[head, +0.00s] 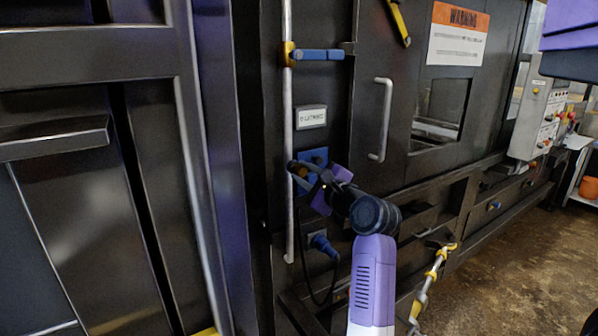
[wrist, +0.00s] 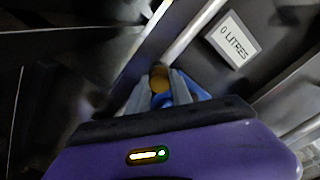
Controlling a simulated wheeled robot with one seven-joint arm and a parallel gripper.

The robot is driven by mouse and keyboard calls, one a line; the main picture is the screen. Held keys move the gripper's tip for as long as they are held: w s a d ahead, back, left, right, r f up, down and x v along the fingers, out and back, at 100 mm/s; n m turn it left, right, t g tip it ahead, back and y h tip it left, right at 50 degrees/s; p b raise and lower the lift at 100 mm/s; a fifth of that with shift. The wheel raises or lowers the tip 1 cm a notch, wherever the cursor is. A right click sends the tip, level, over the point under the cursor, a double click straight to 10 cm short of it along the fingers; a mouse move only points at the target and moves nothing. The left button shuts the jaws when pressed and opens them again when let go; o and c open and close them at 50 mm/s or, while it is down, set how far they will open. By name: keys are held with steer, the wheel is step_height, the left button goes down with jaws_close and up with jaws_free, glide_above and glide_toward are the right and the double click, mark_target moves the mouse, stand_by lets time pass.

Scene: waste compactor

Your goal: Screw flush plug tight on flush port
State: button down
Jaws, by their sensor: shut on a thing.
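My gripper (head: 298,175) is at the dark machine front, just below the small white label, in the head view. The port opening and thread are hidden, so I cannot tell how deep the plug sits.
A vertical pipe (head: 288,110) runs close left of my gripper. A white label (head: 312,117) sits above it, and a door handle (head: 382,120) is to the right. A blue connector with a cable (head: 322,243) is below. Open floor (head: 515,250) lies at lower right.

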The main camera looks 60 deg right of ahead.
steer(key=shift+w+a+m, duration=0.1)
steer(key=shift+m, duration=0.5)
steer(key=c, duration=1.1)
jaws_free()
steer(key=shift+c, duration=0.2)
